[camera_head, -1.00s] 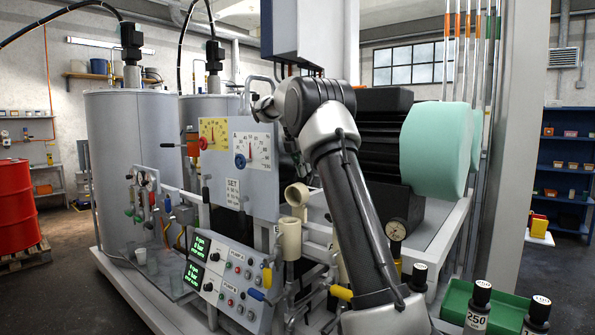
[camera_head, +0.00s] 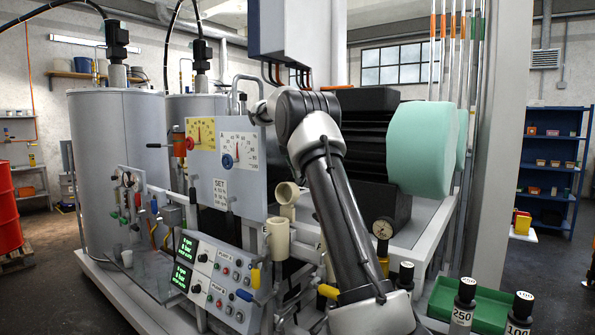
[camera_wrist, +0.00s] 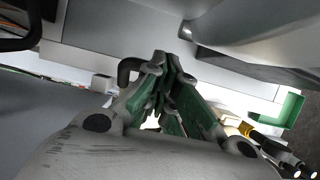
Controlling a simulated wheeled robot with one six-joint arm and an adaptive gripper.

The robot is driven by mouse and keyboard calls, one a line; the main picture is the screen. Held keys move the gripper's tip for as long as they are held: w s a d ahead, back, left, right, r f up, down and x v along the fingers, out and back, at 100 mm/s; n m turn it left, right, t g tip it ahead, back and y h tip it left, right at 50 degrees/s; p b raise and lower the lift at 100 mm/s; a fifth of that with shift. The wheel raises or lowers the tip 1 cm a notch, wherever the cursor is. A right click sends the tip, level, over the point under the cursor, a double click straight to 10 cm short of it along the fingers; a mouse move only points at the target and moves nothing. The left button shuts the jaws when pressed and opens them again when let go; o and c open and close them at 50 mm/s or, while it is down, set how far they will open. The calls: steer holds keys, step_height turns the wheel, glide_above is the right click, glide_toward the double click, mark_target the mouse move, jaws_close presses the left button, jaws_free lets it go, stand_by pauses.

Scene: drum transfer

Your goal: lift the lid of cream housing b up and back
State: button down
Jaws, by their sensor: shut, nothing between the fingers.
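A dark bent handle or pipe (camera_wrist: 128,70) shows just left of the fingertips. In the head view my gripper is hidden behind the dial panel and my arm.
The dial panel (camera_head: 205,155) and control box (camera_head: 215,280) stand left of the housings. A black motor block (camera_head: 365,150) stands behind my arm. A green tray (camera_head: 445,300) and black-capped bottles (camera_head: 463,308) are at lower right.

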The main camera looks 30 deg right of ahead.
steer(key=shift+d+r, duration=0.2)
steer(key=shift+r, duration=0.2)
steer(key=v, duration=1.1)
steer(key=s+a+r+n+h, duration=0.1)
steer(key=s+a, duration=0.2)
steer(key=a, duration=0.8)
steer(key=shift+m+t+h, duration=0.4)
steer(key=shift+m+h, duration=0.1)
steer(key=shift+d+r+x, duration=0.15)
steer(key=shift+d+x, duration=0.05)
steer(key=shift+x, duration=2.45)
steer(key=shift+d+r+x, duration=0.1)
steer(key=shift+d+x, duration=0.05)
steer(key=shift+x, duration=2.45)
steer(key=shift+d+r+x, duration=0.15)
steer(key=shift+d+x, duration=0.05)
steer(key=shift+x, duration=2.45)
steer(key=shift+w, duration=0.15)
